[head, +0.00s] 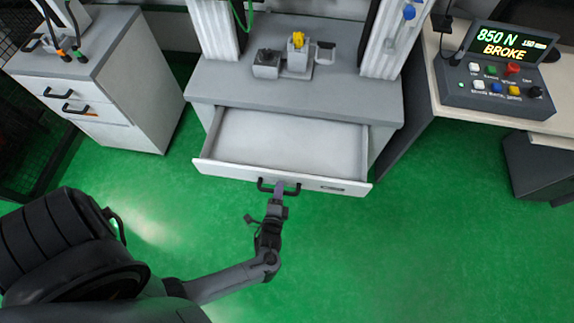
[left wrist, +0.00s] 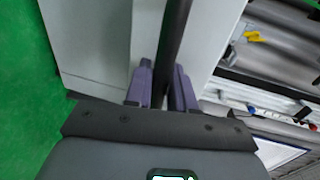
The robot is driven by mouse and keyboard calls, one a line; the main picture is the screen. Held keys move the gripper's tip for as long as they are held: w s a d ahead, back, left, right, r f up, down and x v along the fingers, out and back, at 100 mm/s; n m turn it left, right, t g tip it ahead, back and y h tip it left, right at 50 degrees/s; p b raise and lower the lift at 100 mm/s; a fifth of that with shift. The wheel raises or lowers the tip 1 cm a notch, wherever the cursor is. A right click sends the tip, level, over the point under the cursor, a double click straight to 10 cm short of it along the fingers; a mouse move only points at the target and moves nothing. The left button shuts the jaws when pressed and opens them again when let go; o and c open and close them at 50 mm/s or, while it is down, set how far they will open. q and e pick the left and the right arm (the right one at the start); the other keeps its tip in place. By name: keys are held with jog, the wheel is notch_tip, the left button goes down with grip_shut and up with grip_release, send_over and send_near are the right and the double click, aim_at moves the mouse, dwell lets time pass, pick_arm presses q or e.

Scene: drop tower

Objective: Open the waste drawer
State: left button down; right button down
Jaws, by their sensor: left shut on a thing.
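The waste drawer (head: 285,140) under the grey machine bench is pulled far out, and its light inside looks empty. Its dark bar handle (head: 292,190) is at the middle of the white front. My left gripper (head: 279,188) is at that handle. In the left wrist view the purple fingers (left wrist: 162,85) are closed on both sides of the dark handle bar (left wrist: 174,40), with the white drawer front behind it. My right gripper does not show in either view.
A white cabinet (head: 150,90) with two handled drawers stands at the left. The drop tower bench (head: 350,95) carries a small fixture with a yellow piece (head: 298,40). A control box (head: 495,75) reading "BROKE" sits on the right table. The green floor (head: 430,230) in front is clear.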

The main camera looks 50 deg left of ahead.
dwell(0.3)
pick_arm(q)
jog(key=c, duration=1.1)
grip_release()
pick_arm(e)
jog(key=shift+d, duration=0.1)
